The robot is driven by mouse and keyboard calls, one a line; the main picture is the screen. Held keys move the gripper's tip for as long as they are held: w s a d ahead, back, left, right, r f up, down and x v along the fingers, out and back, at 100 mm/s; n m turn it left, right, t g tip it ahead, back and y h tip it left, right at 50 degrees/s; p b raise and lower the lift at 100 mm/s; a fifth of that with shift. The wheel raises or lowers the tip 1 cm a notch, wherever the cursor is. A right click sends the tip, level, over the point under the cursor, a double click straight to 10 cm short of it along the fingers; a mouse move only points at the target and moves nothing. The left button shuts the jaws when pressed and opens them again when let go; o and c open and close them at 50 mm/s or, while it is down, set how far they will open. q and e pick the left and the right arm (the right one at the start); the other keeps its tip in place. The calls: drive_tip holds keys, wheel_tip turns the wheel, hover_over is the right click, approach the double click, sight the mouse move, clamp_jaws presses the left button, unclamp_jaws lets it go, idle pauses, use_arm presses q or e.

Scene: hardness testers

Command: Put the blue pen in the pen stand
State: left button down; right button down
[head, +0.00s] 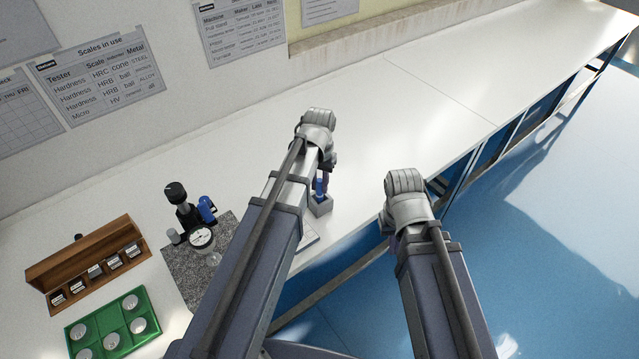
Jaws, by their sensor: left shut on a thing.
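The blue pen (320,187) is upright under my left gripper (326,170), which is shut on it. The pen stand (321,206), a small grey block, sits near the front edge of the white bench. The pen's lower end is at the top of the stand; I cannot tell whether it is inside or just above it. The pen's upper part is hidden by my gripper and arm. My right gripper (390,228) is off the bench's front edge, right of the stand, with its fingers mostly hidden behind its wrist.
A hardness tester with a dial gauge (201,237) stands on a granite plate (182,262) at left. A wooden rack of blocks (83,262) and a green tray (112,322) of round discs lie further left. The bench (420,120) behind and right is clear.

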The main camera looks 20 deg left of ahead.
use_arm(q)
drive_tip(key=shift+f+b, duration=0.95)
drive_tip(key=shift+f, duration=0.1)
drive_tip(key=c, duration=0.6)
unclamp_jaws()
drive_tip(key=shift+r, duration=0.15)
wheel_tip(320, 180, up, 8)
drive_tip(key=p, duration=0.8)
drive_tip(key=shift+f, duration=0.2)
drive_tip(key=s+d+m, duration=0.1)
drive_tip(key=s+d, duration=0.2)
drive_tip(key=s, duration=0.1)
drive_tip(key=s+d, duration=0.4)
drive_tip(key=s, duration=0.1)
drive_tip(key=s+d+m+y, duration=0.1)
drive_tip(key=s+d, duration=0.2)
drive_tip(key=s, duration=0.2)
drive_tip(key=shift+s+d+m, duration=0.15)
drive_tip(key=shift+d+m, duration=0.1)
drive_tip(key=shift+m, duration=0.05)
